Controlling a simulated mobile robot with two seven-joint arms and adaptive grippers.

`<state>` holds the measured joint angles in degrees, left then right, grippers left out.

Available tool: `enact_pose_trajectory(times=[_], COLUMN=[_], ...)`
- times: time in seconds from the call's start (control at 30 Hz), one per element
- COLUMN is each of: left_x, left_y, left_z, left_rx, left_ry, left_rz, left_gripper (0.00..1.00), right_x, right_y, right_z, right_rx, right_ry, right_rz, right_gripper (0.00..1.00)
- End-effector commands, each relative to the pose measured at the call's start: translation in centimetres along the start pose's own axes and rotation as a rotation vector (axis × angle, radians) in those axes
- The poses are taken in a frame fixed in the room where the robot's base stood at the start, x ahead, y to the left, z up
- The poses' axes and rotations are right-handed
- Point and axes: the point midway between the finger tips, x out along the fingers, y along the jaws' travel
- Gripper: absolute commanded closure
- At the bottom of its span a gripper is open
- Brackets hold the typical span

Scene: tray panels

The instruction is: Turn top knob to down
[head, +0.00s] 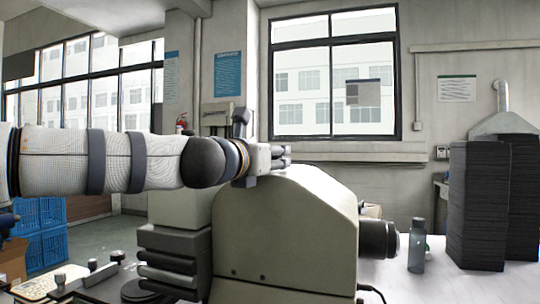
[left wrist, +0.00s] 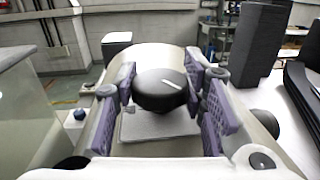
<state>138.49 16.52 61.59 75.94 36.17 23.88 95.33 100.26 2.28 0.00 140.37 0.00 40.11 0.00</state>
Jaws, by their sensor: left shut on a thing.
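In the head view my left arm reaches in from the left, and the left gripper (head: 277,159) is at the top of the beige machine (head: 285,235). The knob is hidden there behind the gripper and the housing. My right gripper is not in view.
A black cylindrical part (head: 378,239) sticks out of the machine's right side. A grey bottle (head: 417,247) stands on the white table (head: 440,285). Tall dark stacks (head: 478,205) stand at the right. Blue crates (head: 42,230) are at the left.

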Motion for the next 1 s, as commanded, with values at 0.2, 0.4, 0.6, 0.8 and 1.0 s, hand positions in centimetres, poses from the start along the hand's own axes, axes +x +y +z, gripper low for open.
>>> enact_pose_trajectory(times=[0.2, 0.4, 0.6, 0.8, 1.0], left_x=[0.07, 0.13, 0.15, 0.14, 0.12], left_y=[-0.23, -0.21, -0.11, 0.01, 0.04], left_z=[-0.16, -0.23, -0.29, -0.33, -0.30], left_rx=[0.002, 0.000, 0.000, -0.001, -0.001], left_ry=[0.002, 0.003, 0.003, 0.004, 0.004], left_rz=[0.185, 0.352, 0.489, 0.581, 0.628], left_gripper=[0.90, 0.90, 0.90, 0.90, 0.90], right_x=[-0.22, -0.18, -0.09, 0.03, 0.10], right_y=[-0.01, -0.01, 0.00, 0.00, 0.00], right_z=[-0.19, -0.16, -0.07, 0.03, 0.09], right_rx=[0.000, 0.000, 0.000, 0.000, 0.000], right_ry=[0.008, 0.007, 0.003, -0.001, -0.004], right_rz=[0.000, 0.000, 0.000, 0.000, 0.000], right_gripper=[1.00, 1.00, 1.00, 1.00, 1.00])
